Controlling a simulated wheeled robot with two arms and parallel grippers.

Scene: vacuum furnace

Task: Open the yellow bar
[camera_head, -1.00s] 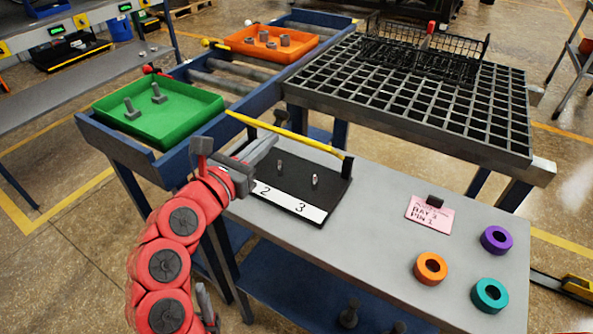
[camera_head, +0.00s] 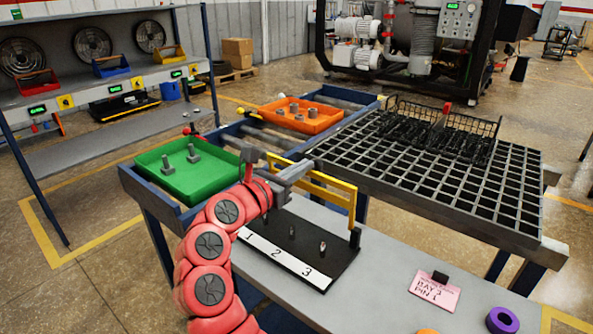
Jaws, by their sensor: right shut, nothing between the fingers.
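The yellow bar (camera_head: 335,184) is a flat rectangular frame standing above the far edge of the black board (camera_head: 335,262) with the labels 1, 2 and 3. Its right end meets a small black post (camera_head: 355,238). Small metal pins (camera_head: 322,247) stand on the board.
A green tray (camera_head: 150,163) and an orange tray (camera_head: 322,124) sit on the blue roller rack behind. A dark grid table (camera_head: 440,215) is at right. A pink card (camera_head: 436,294) and a purple ring (camera_head: 503,320) lie on the grey bench.

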